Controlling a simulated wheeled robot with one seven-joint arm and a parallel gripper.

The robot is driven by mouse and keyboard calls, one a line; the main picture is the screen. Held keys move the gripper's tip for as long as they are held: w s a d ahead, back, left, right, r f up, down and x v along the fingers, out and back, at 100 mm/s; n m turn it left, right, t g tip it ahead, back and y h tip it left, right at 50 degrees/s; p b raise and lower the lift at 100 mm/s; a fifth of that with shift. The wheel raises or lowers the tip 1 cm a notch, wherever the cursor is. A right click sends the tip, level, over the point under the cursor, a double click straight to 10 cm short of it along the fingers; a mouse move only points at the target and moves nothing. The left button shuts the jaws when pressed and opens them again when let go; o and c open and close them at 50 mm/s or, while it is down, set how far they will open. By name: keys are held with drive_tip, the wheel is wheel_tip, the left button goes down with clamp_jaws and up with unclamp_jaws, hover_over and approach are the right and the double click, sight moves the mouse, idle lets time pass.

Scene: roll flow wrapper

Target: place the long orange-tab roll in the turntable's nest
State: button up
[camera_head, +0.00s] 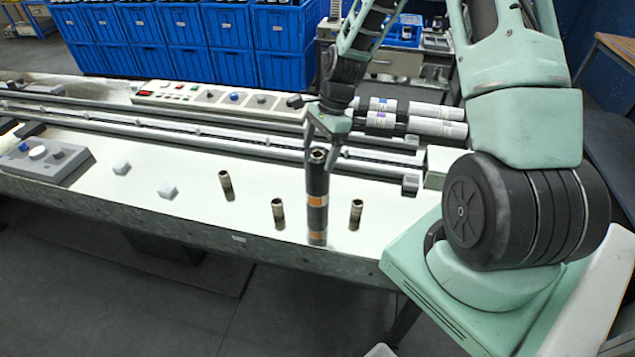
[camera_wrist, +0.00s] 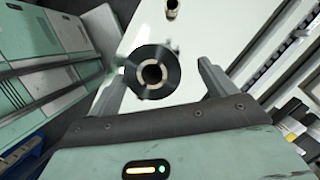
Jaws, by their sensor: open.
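The long dark roll with an orange tab (camera_head: 317,186) stands upright near the front edge of the white bench. A second orange patch shows low on it, perhaps a reflection. My gripper (camera_head: 322,150) is open over the roll's top, pointing down, with a finger to each side in the picture. In the wrist view the roll's round end with its hollow core (camera_wrist: 150,54) lies between the two spread fingers, nearer the left one. I cannot tell whether either finger touches it. I cannot make out the turntable or its nest in either view.
Short metal posts stand around the roll: one left (camera_head: 226,185), one just left (camera_head: 278,213), one right (camera_head: 356,214). Dark and white rolls (camera_head: 440,120) lie behind, near long rails (camera_head: 200,131). A control box (camera_head: 45,158) and small white blocks (camera_head: 168,190) are left.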

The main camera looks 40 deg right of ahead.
sight(315, 168)
drive_tip(key=shift+s+a+f+p, duration=0.15)
drive_tip(key=shift+a+f+p, duration=0.05)
drive_tip(key=shift+f+p, duration=0.2)
drive_tip(key=shift+s+p+x, duration=0.1)
drive_tip(key=shift+p+x, duration=0.35)
drive_tip(key=shift+x, duration=0.7)
drive_tip(key=shift+s+p+x, duration=0.15)
drive_tip(key=shift+p+x, duration=0.3)
drive_tip(key=shift+x, duration=0.65)
drive_tip(key=shift+c, duration=0.2)
clamp_jaws()
